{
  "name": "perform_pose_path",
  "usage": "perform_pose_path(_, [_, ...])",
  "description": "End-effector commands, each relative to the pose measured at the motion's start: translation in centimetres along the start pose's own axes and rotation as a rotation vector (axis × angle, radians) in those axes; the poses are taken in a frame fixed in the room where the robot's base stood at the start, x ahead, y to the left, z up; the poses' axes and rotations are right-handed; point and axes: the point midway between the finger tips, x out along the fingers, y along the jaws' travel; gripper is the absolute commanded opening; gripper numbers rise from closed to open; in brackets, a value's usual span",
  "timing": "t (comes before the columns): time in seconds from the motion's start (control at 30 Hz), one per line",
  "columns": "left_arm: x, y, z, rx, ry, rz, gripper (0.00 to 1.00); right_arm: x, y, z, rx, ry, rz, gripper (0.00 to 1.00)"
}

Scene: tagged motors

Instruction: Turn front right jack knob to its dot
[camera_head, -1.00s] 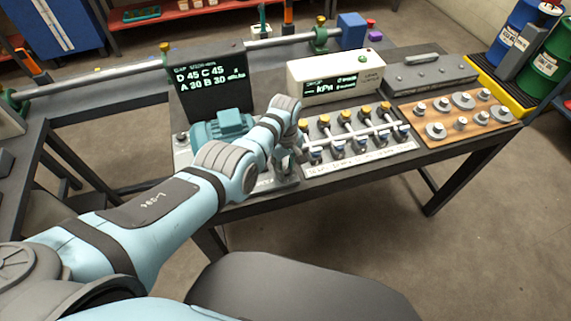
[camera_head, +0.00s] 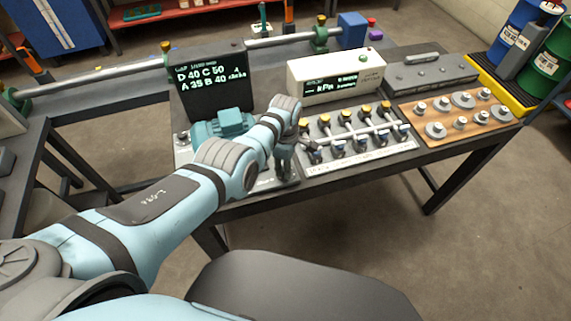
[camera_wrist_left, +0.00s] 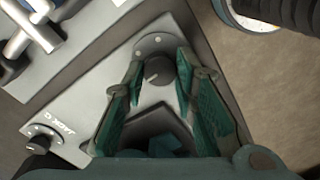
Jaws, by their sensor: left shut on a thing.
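The front right jack knob (camera_wrist_left: 157,70) is dark and sits on a grey round dial with small pale marks, in the left wrist view. My left gripper (camera_wrist_left: 159,62) has its two green fingers on either side of this knob, shut on it. In the head view my left gripper (camera_head: 284,168) points down at the front right corner of the motor's base plate, and its wrist hides the knob. The teal motor (camera_head: 222,125) stands on the plate behind my forearm. The exact dot for the knob is hard to tell.
Another knob labelled JACK C (camera_wrist_left: 38,145) sits on the same plate. A valve panel (camera_head: 345,157) stands close on the right. A dark display (camera_head: 212,85) behind the motor reads D 40, C 50, A 35, B 40. A wooden board (camera_head: 455,128) with metal parts lies farther right.

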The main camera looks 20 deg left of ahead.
Motion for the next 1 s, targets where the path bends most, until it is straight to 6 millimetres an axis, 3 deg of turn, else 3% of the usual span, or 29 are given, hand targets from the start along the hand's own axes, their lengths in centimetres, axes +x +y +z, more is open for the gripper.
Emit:
perform_pose_path(0.47, [-0.08,0.09,0.00,-0.017,0.000,0.003,0.00,-0.01,0.02,0.01,0.000,0.000,0.000,0.40])
perform_pose_path(0.5, [-0.08,0.09,0.00,-0.017,0.000,0.003,0.29,-0.01,0.02,0.01,0.000,0.000,0.000,0.40])
perform_pose_path(0.6, [-0.06,0.08,0.00,-0.017,0.000,0.002,0.45,-0.01,0.03,0.01,0.000,0.000,0.000,0.40])
perform_pose_path(1.0, [-0.52,0.14,0.03,-0.015,0.000,0.003,0.46,0.00,0.20,-0.01,-0.001,0.000,0.003,0.40])
